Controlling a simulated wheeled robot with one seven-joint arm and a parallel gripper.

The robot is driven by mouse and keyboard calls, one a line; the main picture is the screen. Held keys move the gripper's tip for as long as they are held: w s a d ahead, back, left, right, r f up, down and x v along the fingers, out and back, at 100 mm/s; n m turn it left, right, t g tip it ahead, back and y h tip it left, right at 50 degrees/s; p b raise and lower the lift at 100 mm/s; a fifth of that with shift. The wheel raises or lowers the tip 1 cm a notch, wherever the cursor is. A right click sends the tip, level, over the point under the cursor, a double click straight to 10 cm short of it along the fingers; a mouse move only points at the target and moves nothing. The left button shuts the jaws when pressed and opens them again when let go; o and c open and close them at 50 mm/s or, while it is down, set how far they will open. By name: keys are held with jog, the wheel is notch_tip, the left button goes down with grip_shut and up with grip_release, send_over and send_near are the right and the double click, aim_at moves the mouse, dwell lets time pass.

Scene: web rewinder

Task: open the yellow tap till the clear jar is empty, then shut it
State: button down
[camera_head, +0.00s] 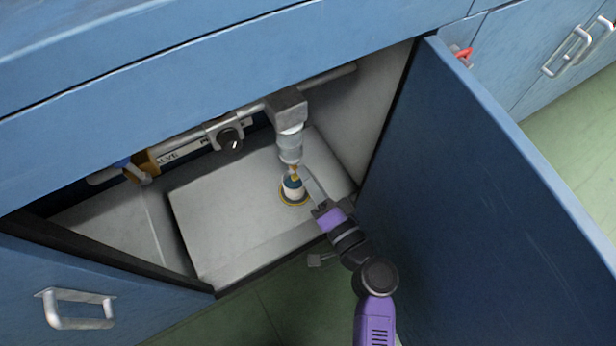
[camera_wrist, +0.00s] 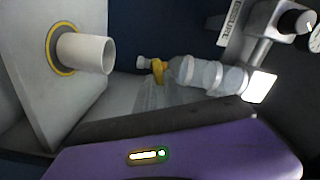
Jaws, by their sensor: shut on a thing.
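The clear jar (camera_head: 290,146) hangs under a grey block on the pipe; in the wrist view the jar (camera_wrist: 205,74) lies sideways in the picture. I cannot tell whether liquid is in it. The yellow tap (camera_head: 294,171) is at the jar's lower end, and it also shows in the wrist view (camera_wrist: 158,70). My gripper (camera_head: 303,174) comes from the lower right, its fingers shut on the yellow tap. The exact contact is partly hidden. A white drain stub (camera_head: 293,191) with a yellow ring stands on the cabinet floor below the tap; it also shows in the wrist view (camera_wrist: 88,53).
The open blue door (camera_head: 480,180) stands close on the right of my arm. The pipe (camera_head: 190,136) carries a black knob (camera_head: 230,139) and a brass valve with a blue handle (camera_head: 139,165). The cabinet floor (camera_head: 220,225) left of the drain is clear.

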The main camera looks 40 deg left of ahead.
jog(key=m, duration=0.4)
jog(key=shift+w+d+f+m, duration=0.1)
jog(key=shift+f+m, duration=0.15)
jog(key=shift+m, duration=0.05)
dwell(0.5)
jog(key=c, duration=1.5)
grip_release()
jog(key=shift+o, duration=0.2)
jog(key=p+v, duration=0.2)
jog(key=v, duration=0.5)
jog(key=shift+s+d, duration=0.2)
jog(key=shift+d, duration=0.15)
